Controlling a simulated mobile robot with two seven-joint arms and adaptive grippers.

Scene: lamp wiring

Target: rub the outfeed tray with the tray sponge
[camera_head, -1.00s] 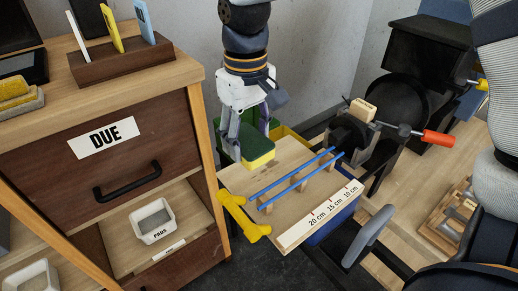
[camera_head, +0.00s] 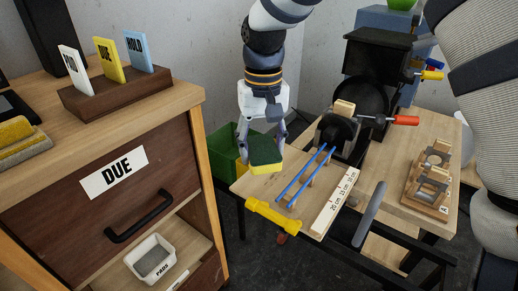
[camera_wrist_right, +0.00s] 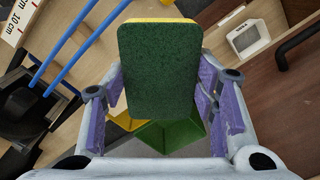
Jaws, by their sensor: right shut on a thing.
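The tray sponge, with a dark green top and yellow underside, is in my right gripper (camera_head: 263,152) at the back left of the outfeed tray. The sponge's green face (camera_wrist_right: 160,75) fills the middle of the right wrist view, between the two fingers. The outfeed tray (camera_head: 258,188) is a light wooden board with blue rods (camera_head: 305,178) and a centimetre scale (camera_head: 334,203). The sponge's lower side is at or just above the board; I cannot tell whether they touch. My left gripper is not in view.
A yellow bar (camera_head: 272,216) lies along the tray's front left edge. A dark machine with a red handle (camera_head: 405,120) stands behind right. A green bin (camera_head: 222,150) is behind the tray. A wooden cabinet with a DUE drawer (camera_head: 115,172) stands left.

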